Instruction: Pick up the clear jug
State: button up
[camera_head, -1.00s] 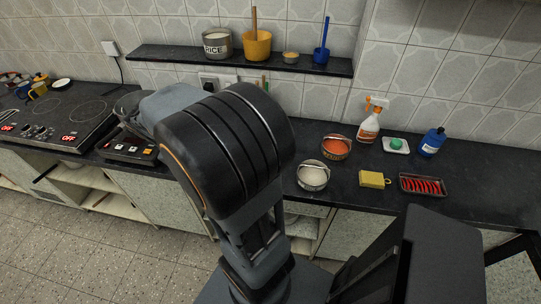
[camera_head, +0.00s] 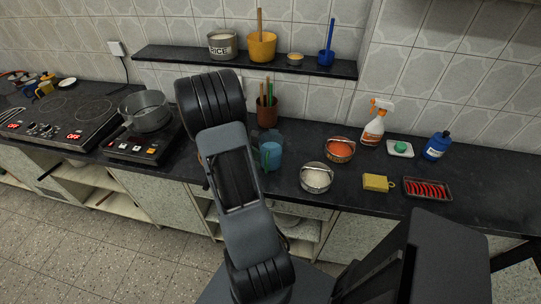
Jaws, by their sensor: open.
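A see-through vessel, which looks like the clear jug (camera_head: 272,153), stands on the dark counter just right of my raised arm. A bluish part and a greenish edge show in it, and its outline is faint. My arm covers the counter directly to its left. I cannot make out my gripper; it seems hidden behind my arm, so its distance from the jug cannot be seen.
A brown pot with utensils (camera_head: 267,115) stands behind the jug. A white-filled pot (camera_head: 316,178) and an orange-filled pot (camera_head: 339,150) are to its right. A grey saucepan (camera_head: 146,111) sits on a burner at left. A shelf (camera_head: 170,54) overhangs the counter's back.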

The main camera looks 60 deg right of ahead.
aim_at(266, 170)
jog(key=shift+p+x, duration=0.4)
jog(key=shift+x, duration=2.55)
jog(key=shift+c, duration=0.2)
jog(key=shift+a, duration=0.1)
grip_shut()
